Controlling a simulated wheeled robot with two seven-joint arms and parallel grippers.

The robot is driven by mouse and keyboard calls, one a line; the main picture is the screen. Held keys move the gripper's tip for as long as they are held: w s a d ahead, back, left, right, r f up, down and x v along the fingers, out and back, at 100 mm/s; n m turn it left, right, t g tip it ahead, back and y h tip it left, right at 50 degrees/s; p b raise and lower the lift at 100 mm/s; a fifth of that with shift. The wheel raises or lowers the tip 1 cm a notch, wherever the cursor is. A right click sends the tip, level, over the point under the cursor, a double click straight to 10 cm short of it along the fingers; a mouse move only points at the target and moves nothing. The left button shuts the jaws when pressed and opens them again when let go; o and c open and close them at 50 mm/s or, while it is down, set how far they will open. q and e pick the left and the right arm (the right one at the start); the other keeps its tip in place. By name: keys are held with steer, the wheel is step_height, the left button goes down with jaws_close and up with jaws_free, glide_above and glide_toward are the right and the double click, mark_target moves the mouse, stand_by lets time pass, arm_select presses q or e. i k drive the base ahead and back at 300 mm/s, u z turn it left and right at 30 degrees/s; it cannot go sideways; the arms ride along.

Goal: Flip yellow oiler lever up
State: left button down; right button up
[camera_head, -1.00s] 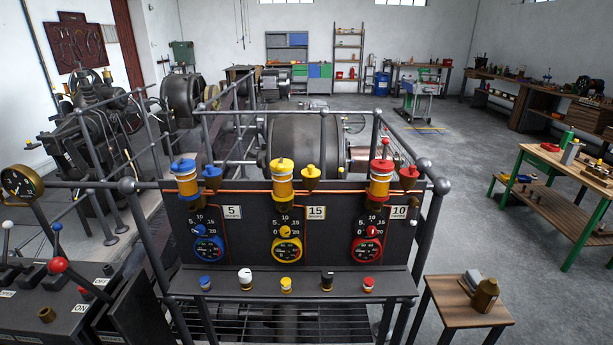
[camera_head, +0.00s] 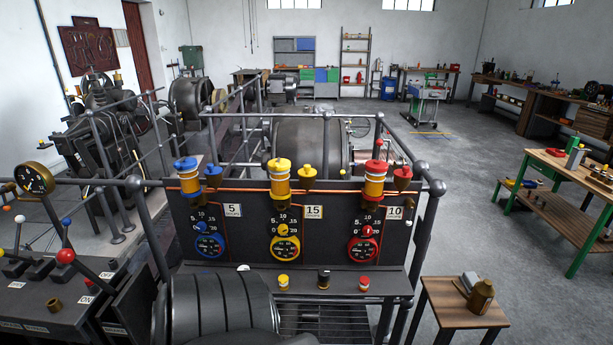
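The yellow oiler (camera_head: 280,180) stands in the middle of the dark panel (camera_head: 335,258), with a yellow cap on top and an amber band below. A small yellow funnel cup (camera_head: 308,178) sits to its right. Its lever is too small to make out, so I cannot tell whether it is up or down. Below are a yellow knob (camera_head: 283,230) and a yellow-rimmed dial (camera_head: 285,249). A card reading 15 is beside them. Neither gripper's fingers show.
A blue oiler (camera_head: 188,178) and a red oiler (camera_head: 374,185) flank the yellow one. Small capped items, including a yellow one (camera_head: 283,281), stand on the shelf. Metal railings surround the panel. A lever console (camera_head: 50,300) is at left; a wooden stool (camera_head: 455,302) is at right.

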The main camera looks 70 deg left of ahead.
mark_target(276, 166)
steer(key=i, duration=0.95)
steer(key=u, duration=1.9)
